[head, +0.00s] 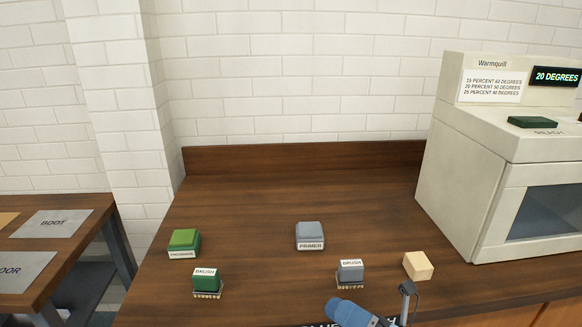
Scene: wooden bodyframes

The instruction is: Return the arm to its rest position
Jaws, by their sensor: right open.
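My right gripper (378,316) shows only in part at the bottom edge of the head view, right of centre. A blue rounded part and a thin grey upright part of it are visible, and it is open. Nothing is seen held in it. The rest of the right arm is cut off below the frame. My left arm and gripper do not show.
The brown counter (250,230) holds a green block (184,240), a grey PRIMER block (310,232), a green brush (206,282), a grey brush (350,271) and a pale wooden block (418,265). A white Warmquill machine (450,180) stands right; a side table (85,215) stands left.

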